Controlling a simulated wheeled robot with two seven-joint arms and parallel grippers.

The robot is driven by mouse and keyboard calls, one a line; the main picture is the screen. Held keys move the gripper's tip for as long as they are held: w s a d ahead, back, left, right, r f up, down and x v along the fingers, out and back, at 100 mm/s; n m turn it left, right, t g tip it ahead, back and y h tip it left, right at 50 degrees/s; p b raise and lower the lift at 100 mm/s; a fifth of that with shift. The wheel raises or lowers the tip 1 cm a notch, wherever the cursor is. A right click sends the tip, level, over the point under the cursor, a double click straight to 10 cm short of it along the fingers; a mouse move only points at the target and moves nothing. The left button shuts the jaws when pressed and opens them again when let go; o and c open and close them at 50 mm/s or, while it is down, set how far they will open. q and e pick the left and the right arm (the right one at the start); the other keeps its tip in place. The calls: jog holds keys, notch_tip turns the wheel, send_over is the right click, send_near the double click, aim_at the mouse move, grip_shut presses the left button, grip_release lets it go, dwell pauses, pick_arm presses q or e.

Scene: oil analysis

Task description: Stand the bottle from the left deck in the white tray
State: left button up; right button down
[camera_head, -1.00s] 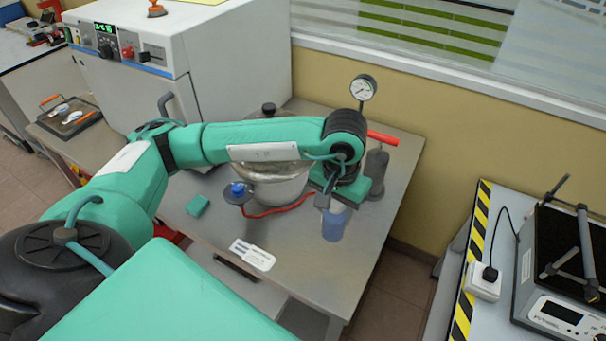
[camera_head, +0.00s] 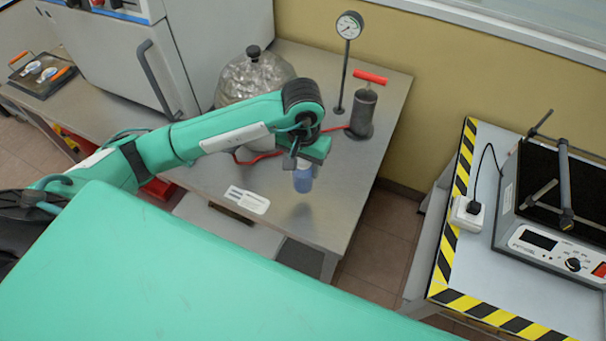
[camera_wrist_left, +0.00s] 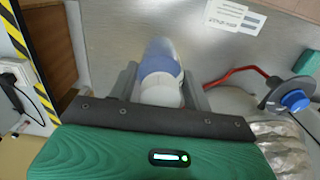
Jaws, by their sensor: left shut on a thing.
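A small translucent blue bottle (camera_head: 303,181) hangs upright from my left gripper (camera_head: 300,163) above the front part of the steel deck (camera_head: 345,190). A soft shadow lies on the deck below it. In the left wrist view the bottle (camera_wrist_left: 160,58) is between the two grey fingers of my left gripper (camera_wrist_left: 160,88), with its white top toward the wrist. The gripper is shut on it. I do not make out a white tray in these views. My right gripper is not in view.
A pressure gauge (camera_head: 349,25) on a stand, a grey cylinder with a red handle (camera_head: 363,112) and a glass vessel (camera_head: 252,72) stand behind my arm. A striped-edge bench (camera_head: 458,255) with an instrument (camera_head: 560,235) is at right, across a floor gap.

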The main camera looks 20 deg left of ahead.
aim_at(303, 180)
pick_arm(q)
notch_tip(303, 180, down, 3)
jog(key=shift+d+r, duration=0.1)
jog(key=shift+f+p, duration=0.75)
jog(key=shift+f, duration=1.15)
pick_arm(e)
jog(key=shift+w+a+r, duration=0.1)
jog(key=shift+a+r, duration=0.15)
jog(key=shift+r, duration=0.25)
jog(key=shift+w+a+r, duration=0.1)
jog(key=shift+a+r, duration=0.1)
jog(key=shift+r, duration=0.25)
pick_arm(q)
jog(key=shift+f, duration=0.15)
jog(key=o, duration=0.6)
jog(key=shift+b, duration=0.3)
jog(key=o, duration=0.5)
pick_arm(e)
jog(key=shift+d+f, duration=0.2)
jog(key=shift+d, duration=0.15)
